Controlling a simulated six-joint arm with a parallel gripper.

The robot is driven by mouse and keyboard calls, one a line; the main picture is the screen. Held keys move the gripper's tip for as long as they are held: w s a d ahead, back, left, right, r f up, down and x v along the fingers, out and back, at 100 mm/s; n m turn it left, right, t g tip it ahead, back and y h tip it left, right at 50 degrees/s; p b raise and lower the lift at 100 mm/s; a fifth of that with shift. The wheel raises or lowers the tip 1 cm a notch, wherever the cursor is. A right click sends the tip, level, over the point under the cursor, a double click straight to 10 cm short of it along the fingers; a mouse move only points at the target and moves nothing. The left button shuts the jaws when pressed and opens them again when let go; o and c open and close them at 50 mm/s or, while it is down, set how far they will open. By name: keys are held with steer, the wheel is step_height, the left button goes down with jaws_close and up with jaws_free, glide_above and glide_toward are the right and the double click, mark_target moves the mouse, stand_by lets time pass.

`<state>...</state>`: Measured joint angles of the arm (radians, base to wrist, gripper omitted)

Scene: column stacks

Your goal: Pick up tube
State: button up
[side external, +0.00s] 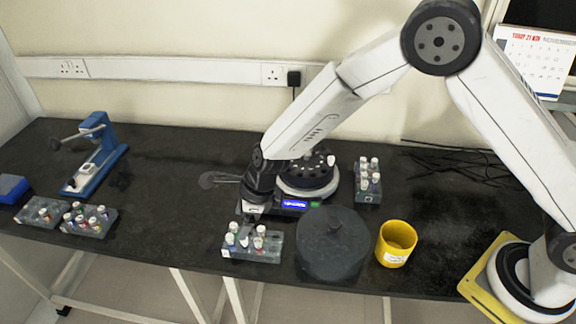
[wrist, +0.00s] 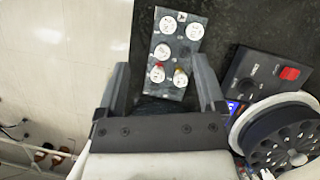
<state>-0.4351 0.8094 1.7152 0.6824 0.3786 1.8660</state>
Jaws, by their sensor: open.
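A grey rack (side external: 270,252) near the table's front edge holds several capped tubes (side external: 260,243). In the wrist view the rack (wrist: 170,95) shows white-topped tubes (wrist: 168,25) standing upright. Two of them, a tube with red and yellow at its cap (wrist: 157,74) and a yellowish one (wrist: 180,79), are nearest to my gripper.
A centrifuge (side external: 295,203) with a lit display stands behind the rack. A round dark lid (side external: 333,245) and a yellow cup (side external: 396,243) are to the right. Another rack (side external: 367,197) stands behind the cup. More racks (side external: 88,228) and a blue device (side external: 93,165) are left.

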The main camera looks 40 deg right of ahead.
steer(key=shift+c, duration=1.2)
steer(key=shift+w+d, duration=0.15)
steer(key=shift+d, duration=0.05)
steer(key=w+d+r+n+h, duration=0.1)
steer(key=w+d+n, duration=0.15)
steer(key=d, duration=0.55)
steer(key=w+d+r+n+h, duration=0.1)
steer(key=w+d+r, duration=0.15)
steer(key=d, duration=0.55)
steer(key=r+n+g+h, duration=0.2)
glide_above(331, 157)
steer(key=shift+a+f, duration=0.1)
steer(key=shift+f, duration=1.25)
steer(key=shift+f, duration=0.1)
